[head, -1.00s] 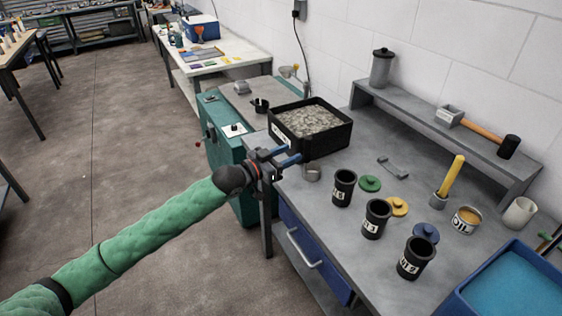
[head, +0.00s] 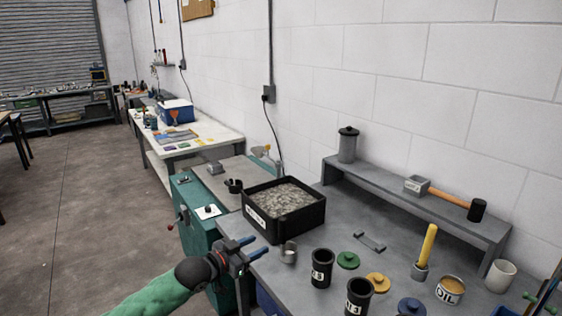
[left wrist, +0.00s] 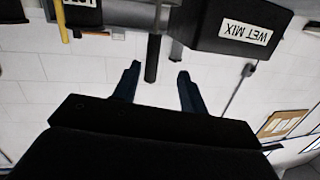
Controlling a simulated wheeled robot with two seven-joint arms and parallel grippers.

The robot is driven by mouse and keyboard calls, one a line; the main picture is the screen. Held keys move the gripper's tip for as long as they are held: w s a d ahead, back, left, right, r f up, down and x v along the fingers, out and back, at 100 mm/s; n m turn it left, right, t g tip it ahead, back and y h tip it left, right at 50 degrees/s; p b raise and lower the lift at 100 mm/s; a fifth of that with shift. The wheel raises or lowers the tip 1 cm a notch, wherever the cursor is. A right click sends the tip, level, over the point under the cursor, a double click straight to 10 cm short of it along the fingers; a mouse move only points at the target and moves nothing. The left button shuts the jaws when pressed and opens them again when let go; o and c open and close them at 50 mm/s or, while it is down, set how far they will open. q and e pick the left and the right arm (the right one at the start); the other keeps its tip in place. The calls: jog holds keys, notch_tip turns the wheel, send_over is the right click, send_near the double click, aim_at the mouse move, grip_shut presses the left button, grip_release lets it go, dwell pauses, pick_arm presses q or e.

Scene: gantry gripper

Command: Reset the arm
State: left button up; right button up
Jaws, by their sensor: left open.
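My left gripper (head: 246,247) is open and empty in the head view, with blue fingers held apart. It is at the left front edge of the grey workbench (head: 320,232), in front of the black tray of grey granules (head: 258,228) and left of a small metal cup (head: 288,252). In the left wrist view the two fingers (left wrist: 157,82) are spread with nothing between them. That view is upside down and shows the black tray labelled WET MIX (left wrist: 215,32). My green left arm comes in from the bottom left. My right gripper is not in view.
A grey shelf (head: 420,205) carries a canister and mallet. A green cabinet (head: 192,215) adjoins; open floor lies left.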

pick_arm(q)
jog(key=w+a+f+y, duration=0.4)
jog(key=w+a+y, duration=0.1)
jog(key=a+y, duration=0.15)
jog(key=s+a+f+n+g+y, duration=0.25)
jog(key=a+f+y, duration=0.2)
jog(key=f, duration=0.65)
jog(key=s+a+f+n+g, duration=0.1)
jog(key=s+f+n+g, duration=0.1)
jog(key=s+f, duration=0.65)
jog(key=s+a+f+n+g, duration=0.1)
jog(key=s+f, duration=0.4)
jog(key=f, duration=0.6)
jog(key=s+d+f+g, duration=0.1)
jog(key=s+d+f, duration=0.1)
jog(key=s+f, duration=0.4)
jog(key=s+d+f+n+g, duration=0.1)
jog(key=s+f, duration=0.5)
jog(key=s, duration=0.9)
jog(key=s+d+f+n+g, duration=0.1)
jog(key=s+d+f+g, duration=0.2)
jog(key=s+f, duration=0.3)
jog(key=s, duration=0.5)
jog(key=shift+s, duration=0.35)
